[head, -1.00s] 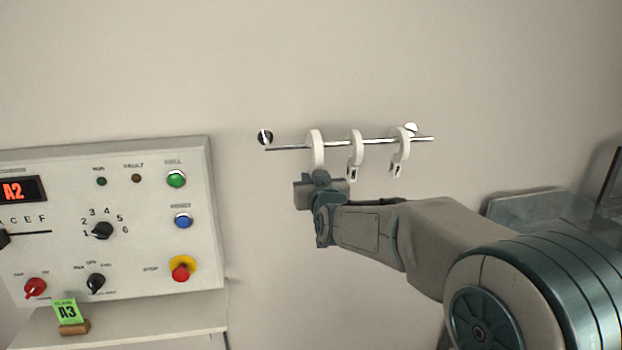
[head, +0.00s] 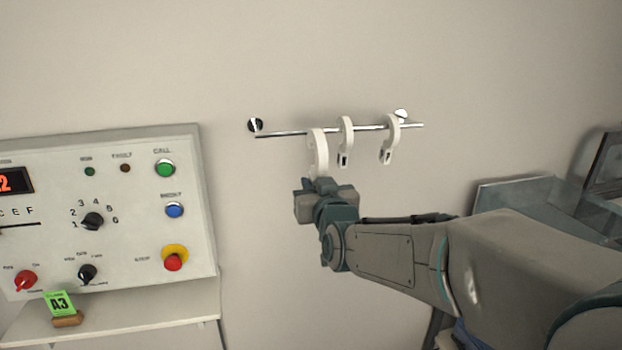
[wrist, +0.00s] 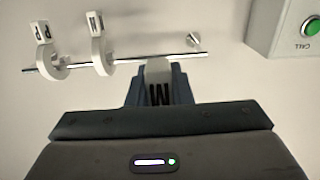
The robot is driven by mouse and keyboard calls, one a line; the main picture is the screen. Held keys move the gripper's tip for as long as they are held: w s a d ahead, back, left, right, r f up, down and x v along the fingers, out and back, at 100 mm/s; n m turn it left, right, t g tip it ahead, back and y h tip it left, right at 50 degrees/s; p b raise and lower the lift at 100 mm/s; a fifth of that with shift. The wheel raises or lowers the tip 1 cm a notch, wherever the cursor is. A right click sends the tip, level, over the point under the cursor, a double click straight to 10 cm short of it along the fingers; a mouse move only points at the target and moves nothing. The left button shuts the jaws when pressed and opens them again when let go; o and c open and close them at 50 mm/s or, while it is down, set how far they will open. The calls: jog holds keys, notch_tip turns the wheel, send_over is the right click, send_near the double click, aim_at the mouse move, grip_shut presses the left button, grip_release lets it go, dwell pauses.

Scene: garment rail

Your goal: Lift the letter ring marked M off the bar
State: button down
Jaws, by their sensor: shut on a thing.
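The white letter ring marked M (head: 318,152) is the leftmost of the rings in the head view. Its dark letter shows between my fingers in the wrist view (wrist: 159,95). My gripper (head: 324,187) is shut on its lower part. The ring's top is about level with the metal bar (head: 283,134) and looks in front of it. I cannot tell whether it still touches the bar. The bar also shows in the wrist view (wrist: 128,59). My fingers hide the ring's lower part.
Two other white rings, a middle one (head: 346,136) and a right one (head: 390,140), hang on the bar close to the right. A control panel (head: 130,215) with buttons stands at the left, above a shelf with a green A3 card (head: 61,303). The wall behind is bare.

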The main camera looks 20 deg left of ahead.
jog(key=p+v, duration=0.1)
jog(key=v, duration=0.5)
jog(key=shift+s, duration=0.2)
jog(key=shift+d, duration=0.1)
